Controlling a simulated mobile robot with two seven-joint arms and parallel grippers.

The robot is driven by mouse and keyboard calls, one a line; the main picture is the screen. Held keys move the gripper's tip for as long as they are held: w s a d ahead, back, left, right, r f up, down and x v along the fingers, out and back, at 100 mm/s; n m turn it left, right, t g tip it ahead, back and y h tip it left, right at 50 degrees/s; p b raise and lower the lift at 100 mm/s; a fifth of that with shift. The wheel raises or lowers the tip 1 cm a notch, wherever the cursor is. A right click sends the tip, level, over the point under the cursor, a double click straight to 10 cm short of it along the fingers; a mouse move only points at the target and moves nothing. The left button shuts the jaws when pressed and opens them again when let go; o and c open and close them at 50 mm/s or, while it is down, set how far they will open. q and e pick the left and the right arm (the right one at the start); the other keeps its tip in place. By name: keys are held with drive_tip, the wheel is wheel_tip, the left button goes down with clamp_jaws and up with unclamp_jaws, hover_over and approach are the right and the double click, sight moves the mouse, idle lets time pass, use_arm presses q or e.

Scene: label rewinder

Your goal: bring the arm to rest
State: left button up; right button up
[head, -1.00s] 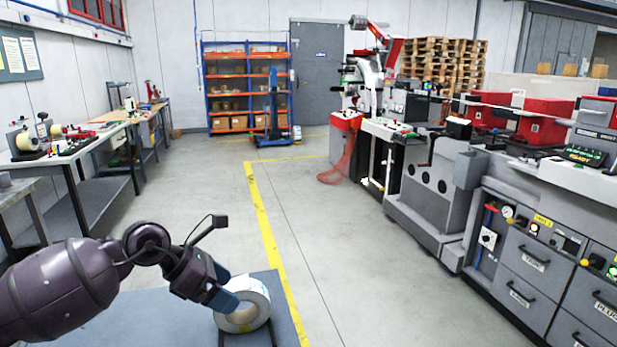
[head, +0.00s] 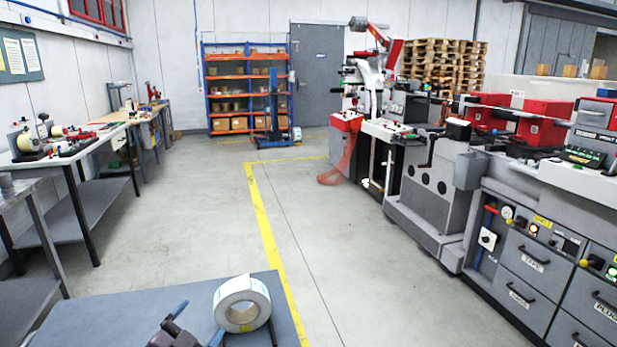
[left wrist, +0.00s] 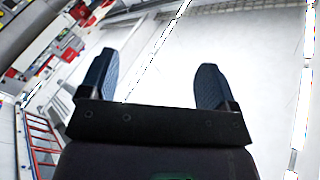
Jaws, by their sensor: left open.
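My left gripper (head: 197,325) is at the bottom edge of the head view, just left of a white roll of labels. In the left wrist view its two blue fingers (left wrist: 152,88) stand wide apart with nothing between them. Most of my left arm is out of the head view. The white roll (head: 242,304) stands on its rim at the right side of a blue-grey surface, apart from the fingers as far as I can tell. My right gripper is not in view.
The blue-grey surface (head: 110,318) fills the lower left. A long label machine (head: 520,230) runs along the right. Workbenches (head: 75,155) line the left wall. Grey floor (head: 200,215) with a yellow line (head: 261,215) lies open between. Orange shelving (head: 225,88) stands at the back.

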use_arm(q)
drive_tip(key=s+a+f+n+g+y, duration=0.2)
drive_tip(key=s+f+n, duration=0.3)
drive_tip(key=s+f, duration=0.6)
drive_tip(key=s+a+f+n+g+y, duration=0.3)
drive_tip(key=s+a+f+n+g, duration=0.1)
drive_tip(key=s+f, duration=0.7)
drive_tip(key=s, duration=0.3)
drive_tip(key=shift+a+f+n+y, duration=0.15)
drive_tip(key=shift+n+y, duration=0.15)
drive_tip(key=shift+n, duration=0.1)
